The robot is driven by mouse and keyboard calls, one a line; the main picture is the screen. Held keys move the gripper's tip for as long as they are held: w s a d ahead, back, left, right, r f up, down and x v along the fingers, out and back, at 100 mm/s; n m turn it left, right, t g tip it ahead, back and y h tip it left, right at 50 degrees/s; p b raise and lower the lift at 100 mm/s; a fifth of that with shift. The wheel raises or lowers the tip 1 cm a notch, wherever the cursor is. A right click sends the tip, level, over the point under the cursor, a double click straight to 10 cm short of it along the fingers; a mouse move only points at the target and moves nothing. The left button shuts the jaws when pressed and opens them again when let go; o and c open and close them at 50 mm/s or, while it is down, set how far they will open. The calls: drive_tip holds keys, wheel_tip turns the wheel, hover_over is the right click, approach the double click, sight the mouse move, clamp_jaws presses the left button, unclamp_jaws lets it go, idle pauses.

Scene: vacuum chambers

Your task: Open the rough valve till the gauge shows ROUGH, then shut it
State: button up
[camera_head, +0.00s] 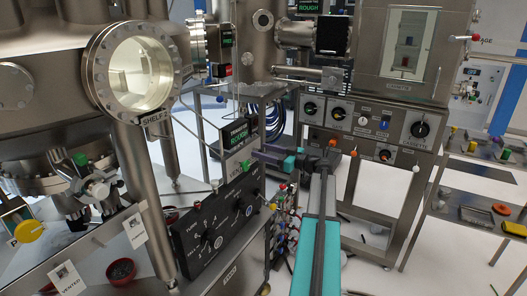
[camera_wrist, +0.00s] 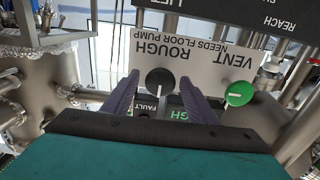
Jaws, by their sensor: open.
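The rough valve is a black round knob with a pale pointer line (camera_wrist: 160,82) on a white panel marked ROUGH, seen upside down in the wrist view. My gripper (camera_wrist: 158,78) is open, its two purple fingers on either side of this knob; I cannot tell whether they touch it. In the head view my gripper (camera_head: 275,158) is at the panel and hides the rough knob. The transfer gauge (camera_head: 240,136) shows green letters that read ROUGH. A dark display with partly hidden green letters (camera_wrist: 181,114) is behind the fingers in the wrist view.
The green VENT knob (camera_wrist: 239,93) is close beside the rough knob, and it also shows in the head view (camera_head: 246,164). A black control panel (camera_head: 212,228) stands below left. A cassette cabinet (camera_head: 365,130) is at the right.

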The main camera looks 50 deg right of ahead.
drive_tip(key=shift+w, duration=0.15)
drive_tip(key=c, duration=1.1)
drive_tip(key=shift+o, duration=0.2)
